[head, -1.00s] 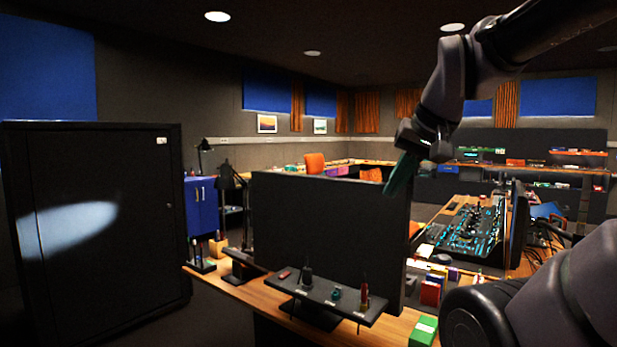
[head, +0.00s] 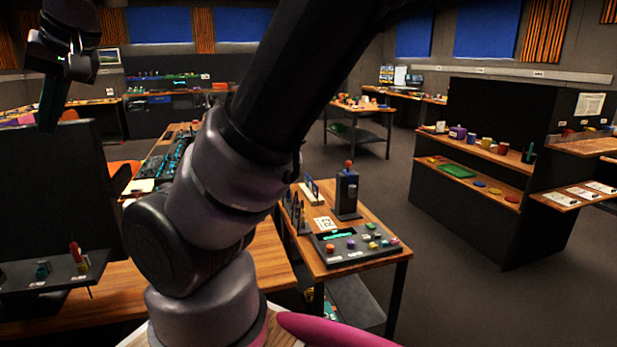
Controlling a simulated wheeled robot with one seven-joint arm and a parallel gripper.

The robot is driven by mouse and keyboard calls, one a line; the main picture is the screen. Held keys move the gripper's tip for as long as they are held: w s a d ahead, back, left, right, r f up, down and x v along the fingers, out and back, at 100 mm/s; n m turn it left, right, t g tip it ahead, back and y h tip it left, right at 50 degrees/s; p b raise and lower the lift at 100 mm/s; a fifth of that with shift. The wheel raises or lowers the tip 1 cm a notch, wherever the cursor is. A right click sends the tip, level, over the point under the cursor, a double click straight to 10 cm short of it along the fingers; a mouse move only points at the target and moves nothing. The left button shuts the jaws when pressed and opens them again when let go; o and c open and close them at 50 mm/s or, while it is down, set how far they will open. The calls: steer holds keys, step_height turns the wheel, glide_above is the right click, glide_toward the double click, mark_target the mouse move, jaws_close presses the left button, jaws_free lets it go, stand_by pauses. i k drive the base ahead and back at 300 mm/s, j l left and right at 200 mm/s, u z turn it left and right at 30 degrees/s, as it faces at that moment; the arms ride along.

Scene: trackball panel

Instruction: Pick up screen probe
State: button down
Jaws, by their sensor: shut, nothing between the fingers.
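My gripper (head: 50,105) is at the upper left of the head view, its teal fingers pointing down and shut with nothing between them. It is in front of the dark monitor-like panel (head: 50,185), well above a small dark rack (head: 62,279). On the rack stand a red slim tool (head: 78,258) and a small teal piece (head: 42,269). I cannot tell which item is the screen probe. The left part of the rack is cut off by the picture edge.
A wooden desk (head: 120,300) carries the rack. A side table (head: 360,285) holds a button panel (head: 352,247) and a joystick post (head: 347,192). A black shelf unit (head: 480,205) with cups stands right. Open floor (head: 410,290) lies between. My arm hides the middle.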

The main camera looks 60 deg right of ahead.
mark_target(352, 188)
steer(key=z, duration=2.4)
steer(key=i+l+u, duration=0.55)
steer(key=i, duration=0.05)
